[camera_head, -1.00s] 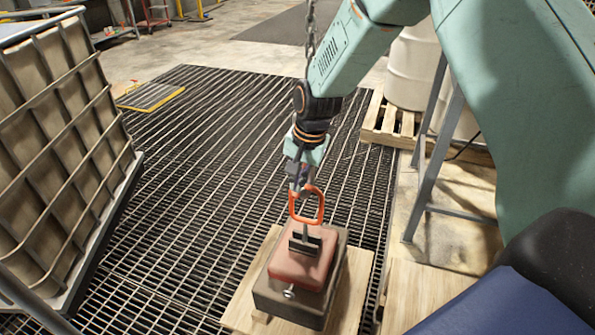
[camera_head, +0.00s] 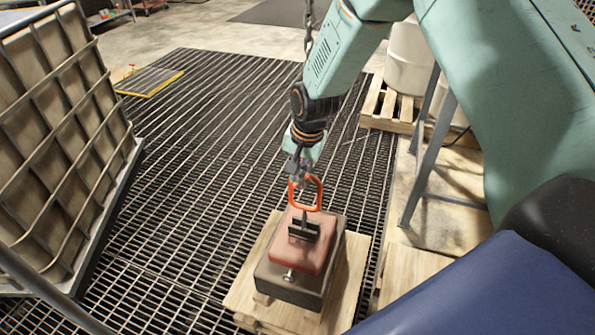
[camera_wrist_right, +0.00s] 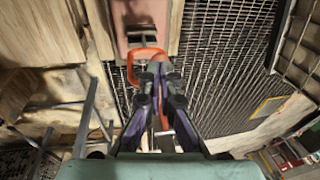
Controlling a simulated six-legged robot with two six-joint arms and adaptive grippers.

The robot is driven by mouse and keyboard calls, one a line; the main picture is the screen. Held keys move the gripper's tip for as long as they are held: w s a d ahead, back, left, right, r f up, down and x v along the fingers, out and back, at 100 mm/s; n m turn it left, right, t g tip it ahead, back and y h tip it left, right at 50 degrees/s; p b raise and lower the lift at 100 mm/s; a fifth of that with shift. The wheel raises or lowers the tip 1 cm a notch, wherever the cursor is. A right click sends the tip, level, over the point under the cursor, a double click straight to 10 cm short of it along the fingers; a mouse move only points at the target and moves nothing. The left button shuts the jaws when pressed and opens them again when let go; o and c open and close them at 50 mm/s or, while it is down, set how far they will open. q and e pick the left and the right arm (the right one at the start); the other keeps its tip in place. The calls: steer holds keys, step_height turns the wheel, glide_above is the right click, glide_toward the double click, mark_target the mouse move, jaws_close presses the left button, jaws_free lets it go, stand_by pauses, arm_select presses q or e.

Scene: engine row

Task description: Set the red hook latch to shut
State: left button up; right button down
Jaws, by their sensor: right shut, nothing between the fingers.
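An orange-red loop (camera_head: 305,193) stands on top of a reddish weight block (camera_head: 301,258) in the head view. The loop also shows in the wrist view (camera_wrist_right: 133,66), at the left of the fingertips. My right gripper (camera_head: 299,166) is just above the loop, shut and empty. Its fingertips (camera_wrist_right: 157,70) are close to the loop; I cannot tell whether they touch it. A chain (camera_head: 309,30) hangs from above and passes behind my right arm. The hook is mostly hidden by my gripper, and I cannot make out the red latch for certain. My left gripper is out of view.
The block sits on a small wooden pallet (camera_head: 240,290) over a floor grating (camera_head: 190,140). A caged tank (camera_head: 60,150) stands at the left. Pale drums (camera_head: 410,62) on a pallet (camera_head: 388,120) and a grey frame leg (camera_head: 428,145) are at the right.

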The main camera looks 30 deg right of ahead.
steer(key=s+a+p+v, duration=0.1)
steer(key=p+v, duration=0.2)
steer(key=v, duration=1)
steer(key=s+a+f+n+t+b, duration=0.1)
steer(key=s+a+f+n+b, duration=0.25)
steer(key=f, duration=0.65)
steer(key=s+a+f+n+t+b, duration=0.1)
steer(key=s+f+n+b, duration=0.25)
steer(key=s+f, duration=0.4)
steer(key=s+f+n+g+b, duration=0.1)
steer(key=s+f+g+b, duration=0.3)
steer(key=s+f, duration=1.5)
steer(key=s+b, duration=0.3)
steer(key=shift+f+n+g+h, duration=0.15)
steer(key=shift+n+g+h, duration=0.15)
steer(key=shift+n, duration=0.1)
steer(key=shift+s+a, duration=0.1)
steer(key=shift+a, duration=0.05)
